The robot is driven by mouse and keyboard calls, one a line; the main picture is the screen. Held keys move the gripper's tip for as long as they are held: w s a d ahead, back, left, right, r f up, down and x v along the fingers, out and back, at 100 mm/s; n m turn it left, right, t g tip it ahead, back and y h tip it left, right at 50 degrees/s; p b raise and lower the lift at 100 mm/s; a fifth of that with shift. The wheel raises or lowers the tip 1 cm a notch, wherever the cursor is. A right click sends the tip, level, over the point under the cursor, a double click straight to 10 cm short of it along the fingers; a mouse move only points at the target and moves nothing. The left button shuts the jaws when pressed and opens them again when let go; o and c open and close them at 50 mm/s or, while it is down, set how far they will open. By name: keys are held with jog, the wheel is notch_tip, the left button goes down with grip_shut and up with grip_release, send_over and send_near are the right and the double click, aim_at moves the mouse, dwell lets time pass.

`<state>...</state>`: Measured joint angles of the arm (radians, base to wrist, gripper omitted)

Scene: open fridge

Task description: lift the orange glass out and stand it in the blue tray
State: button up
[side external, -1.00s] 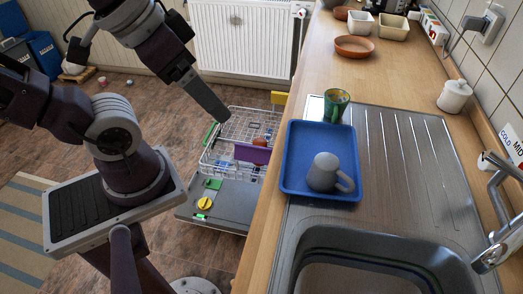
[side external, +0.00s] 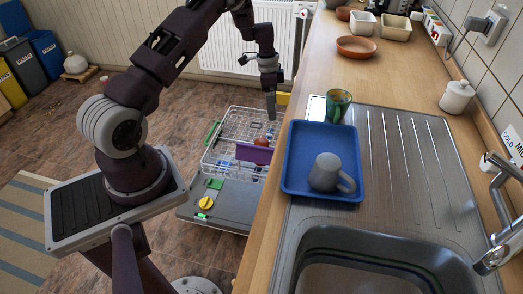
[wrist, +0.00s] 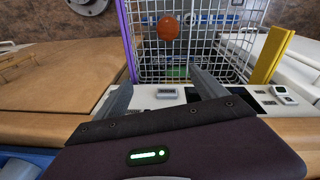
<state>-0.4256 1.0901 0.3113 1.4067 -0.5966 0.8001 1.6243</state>
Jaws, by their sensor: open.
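The orange glass (side external: 261,142) sits in the white wire rack (side external: 225,132) of the pulled-out dishwasher. It also shows in the wrist view (wrist: 168,28) as a round orange shape inside the wire basket. My gripper (side external: 271,114) points down above the far right part of the rack, apart from the glass. In the wrist view its two fingers (wrist: 162,88) are spread with nothing between them. The blue tray (side external: 301,150) lies on the draining board, with an upturned grey mug (side external: 325,172) in its front right part. The tray's back left part is bare.
A purple panel (side external: 254,154) stands in front of the glass, and a yellow piece (side external: 283,98) stands beyond the rack. The wooden worktop edge runs between rack and tray. A green cup (side external: 338,104) stands behind the tray; the sink (side external: 365,245) lies in front.

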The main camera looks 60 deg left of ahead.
aim_at(262, 142)
jog(key=a+f, duration=0.1)
jog(key=f, duration=0.5)
jog(key=s+a+f+n+y, duration=0.1)
jog(key=f, duration=0.5)
jog(key=s+a+f+n, duration=0.1)
jog(key=f, duration=0.6)
jog(key=shift+a+y, duration=0.2)
jog(key=shift+y, duration=0.1)
notch_tip(262, 142, down, 7)
jog(key=shift+r, duration=0.1)
jog(key=c, duration=1.7)
notch_tip(262, 142, up, 10)
jog(key=shift+r, duration=0.1)
jog(key=shift+r, duration=0.1)
